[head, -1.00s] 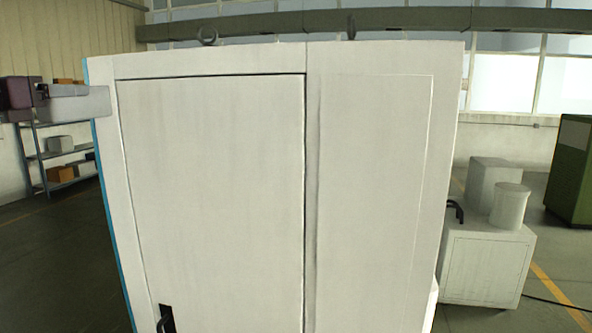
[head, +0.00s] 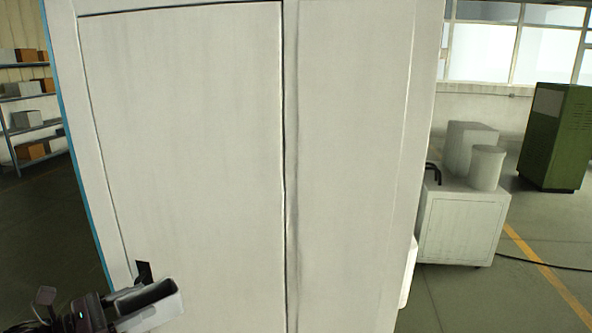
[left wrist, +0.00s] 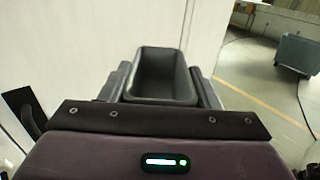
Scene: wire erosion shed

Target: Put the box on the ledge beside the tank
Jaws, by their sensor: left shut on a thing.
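My left gripper (head: 146,304) is at the lower left of the head view, in front of the large white cabinet. It is shut on a small open-topped dark grey box (left wrist: 165,75). In the left wrist view the box sits upright between the two grey fingers, and its inside looks empty. In the head view the box (head: 152,295) shows only partly at the gripper's end. I cannot clearly make out the tank or the ledge. My right gripper is not in view.
The tall white cabinet (head: 190,150) fills the middle, with a dark handle (head: 143,271) close to my left gripper. At right stand a white unit (head: 460,227) carrying a cylinder (head: 487,168), and a green cabinet (head: 553,137). A shelf rack (head: 28,130) is at far left.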

